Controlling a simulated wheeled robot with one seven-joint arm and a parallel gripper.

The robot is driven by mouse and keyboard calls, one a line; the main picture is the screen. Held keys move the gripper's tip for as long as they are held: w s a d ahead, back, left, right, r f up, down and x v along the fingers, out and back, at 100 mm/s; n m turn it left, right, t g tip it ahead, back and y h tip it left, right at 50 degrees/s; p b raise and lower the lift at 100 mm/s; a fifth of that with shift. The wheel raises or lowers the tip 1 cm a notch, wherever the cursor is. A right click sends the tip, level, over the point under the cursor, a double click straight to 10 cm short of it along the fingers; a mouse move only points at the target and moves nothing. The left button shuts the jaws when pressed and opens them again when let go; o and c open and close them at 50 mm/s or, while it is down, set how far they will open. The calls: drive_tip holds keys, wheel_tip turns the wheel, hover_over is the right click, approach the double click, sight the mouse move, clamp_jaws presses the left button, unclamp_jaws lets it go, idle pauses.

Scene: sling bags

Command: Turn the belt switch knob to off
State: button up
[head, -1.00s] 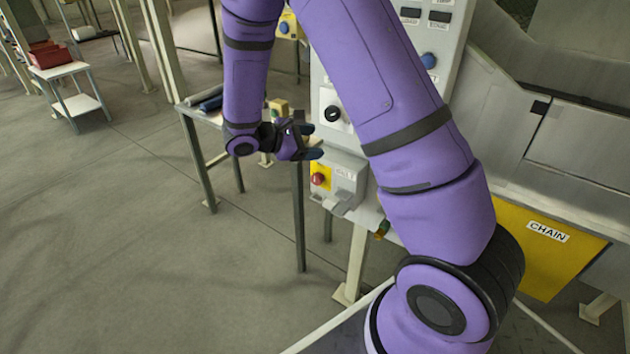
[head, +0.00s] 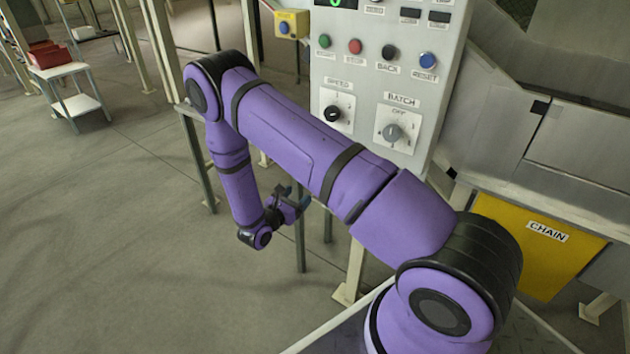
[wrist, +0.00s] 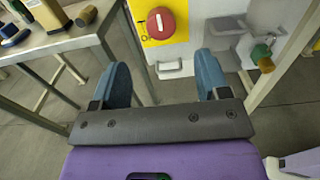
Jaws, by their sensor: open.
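A red round knob (wrist: 160,23) with a white bar sits on a yellow plate on a pale box at the top of the wrist view. It looks like the belt switch. Its bar stands close to upright in the picture, and the small marks beside it are hard to read. My gripper (wrist: 163,70) is open and empty, with its two blue fingers apart and pointing towards the box, below the knob in the picture. In the head view my gripper (head: 290,196) hangs low beside the bench legs, and my arm hides the knob.
The control panel (head: 365,75) carries several buttons, a black SPEED knob (head: 332,113) and a grey BATCH knob (head: 393,132). A bench (wrist: 60,42) with bottles stands left of the box. A green and brass fitting (wrist: 262,55) sticks out at right. Open floor lies left.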

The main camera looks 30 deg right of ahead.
drive_tip(key=x, duration=1)
drive_tip(key=c, duration=0.9)
